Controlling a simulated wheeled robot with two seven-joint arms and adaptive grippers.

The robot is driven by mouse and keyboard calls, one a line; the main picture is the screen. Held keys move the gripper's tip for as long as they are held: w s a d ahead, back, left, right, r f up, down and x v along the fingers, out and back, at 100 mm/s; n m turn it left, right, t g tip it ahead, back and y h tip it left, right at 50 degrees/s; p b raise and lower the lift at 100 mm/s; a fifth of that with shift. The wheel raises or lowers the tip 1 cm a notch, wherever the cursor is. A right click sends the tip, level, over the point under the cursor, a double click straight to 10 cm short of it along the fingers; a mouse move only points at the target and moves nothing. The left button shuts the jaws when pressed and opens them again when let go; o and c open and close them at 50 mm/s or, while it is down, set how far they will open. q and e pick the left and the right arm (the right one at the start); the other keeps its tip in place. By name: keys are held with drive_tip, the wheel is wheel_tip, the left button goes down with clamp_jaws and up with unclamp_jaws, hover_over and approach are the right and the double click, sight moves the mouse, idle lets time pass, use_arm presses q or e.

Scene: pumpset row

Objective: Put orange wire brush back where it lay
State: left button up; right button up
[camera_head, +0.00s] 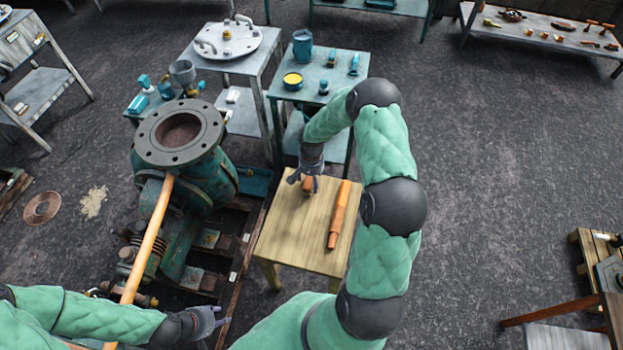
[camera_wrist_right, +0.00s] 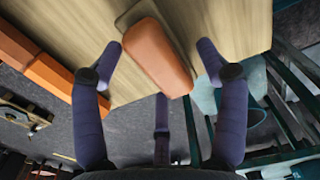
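A wooden stool table (camera_head: 285,232) stands in the middle of the head view. A long, stepped orange tool (camera_head: 339,215) lies on its right half and shows at the left of the right wrist view (camera_wrist_right: 40,72). A short orange block (camera_head: 308,186) with a tan-grey flat part is on the same top. I cannot tell for sure which one is the wire brush. My right gripper (camera_head: 306,183) is at the block. In the wrist view its fingers (camera_wrist_right: 160,52) are spread around the block (camera_wrist_right: 156,58), with a gap at the right one. My left gripper (camera_head: 210,318) is at the lower left; its fingers are unclear.
A green pump with a round flange (camera_head: 180,134) and an orange-brown bar (camera_head: 148,238) stand left of the stool. A teal table (camera_head: 330,98) with cups and tools is just behind it. Open floor (camera_head: 480,190) lies to the right.

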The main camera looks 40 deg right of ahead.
sight(312, 179)
drive_tip(key=shift+r, duration=0.1)
drive_tip(key=shift+r+p, duration=0.3)
drive_tip(key=shift+r, duration=0.05)
wheel_tip(312, 179, up, 11)
drive_tip(key=p, duration=0.4)
drive_tip(key=shift+r+p, duration=0.2)
drive_tip(key=shift+p, duration=0.1)
drive_tip(key=shift+s, duration=0.1)
